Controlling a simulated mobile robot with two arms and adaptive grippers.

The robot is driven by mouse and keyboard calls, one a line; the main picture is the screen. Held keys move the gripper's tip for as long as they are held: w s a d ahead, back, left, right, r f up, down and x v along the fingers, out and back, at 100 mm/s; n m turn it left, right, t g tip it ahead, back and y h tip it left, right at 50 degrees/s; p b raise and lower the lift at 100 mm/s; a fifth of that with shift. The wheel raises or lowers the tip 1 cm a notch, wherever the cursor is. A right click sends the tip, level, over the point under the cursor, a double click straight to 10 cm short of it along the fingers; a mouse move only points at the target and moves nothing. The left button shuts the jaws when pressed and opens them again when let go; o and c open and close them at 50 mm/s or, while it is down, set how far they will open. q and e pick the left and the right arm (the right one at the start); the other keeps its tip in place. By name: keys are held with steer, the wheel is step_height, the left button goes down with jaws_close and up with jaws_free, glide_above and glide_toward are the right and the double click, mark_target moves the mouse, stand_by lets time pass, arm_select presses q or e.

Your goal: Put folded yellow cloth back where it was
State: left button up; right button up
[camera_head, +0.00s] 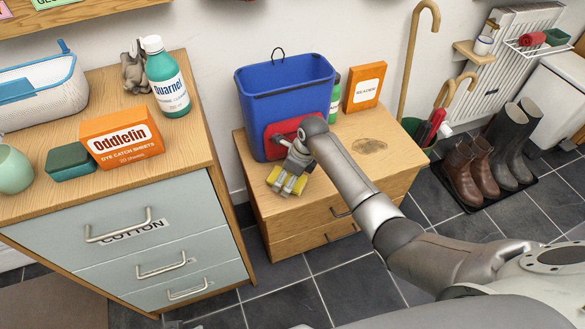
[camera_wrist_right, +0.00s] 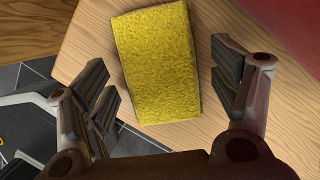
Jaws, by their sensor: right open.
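The folded yellow cloth (camera_wrist_right: 156,60) lies flat on the wooden top of the low cabinet. In the head view it shows as yellow patches (camera_head: 299,187) near the cabinet's front left corner, partly hidden by my gripper. My right gripper (camera_head: 287,179) is open over it. In the right wrist view the fingers (camera_wrist_right: 165,88) stand to either side of the cloth, with a gap on both sides and nothing gripped. My left gripper is not in view.
The low cabinet (camera_head: 392,158) also holds a blue bin (camera_head: 290,95) with a red patch, a green bottle (camera_head: 335,100) and an orange box (camera_head: 365,87). Left, a taller chest (camera_head: 185,140) bears a Quarnel bottle (camera_head: 167,80), Oddletin box (camera_head: 122,137) and white basket (camera_head: 38,90).

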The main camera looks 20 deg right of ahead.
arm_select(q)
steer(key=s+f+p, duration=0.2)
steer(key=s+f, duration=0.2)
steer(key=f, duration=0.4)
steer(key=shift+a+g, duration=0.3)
arm_select(e)
steer(key=v, duration=1.2)
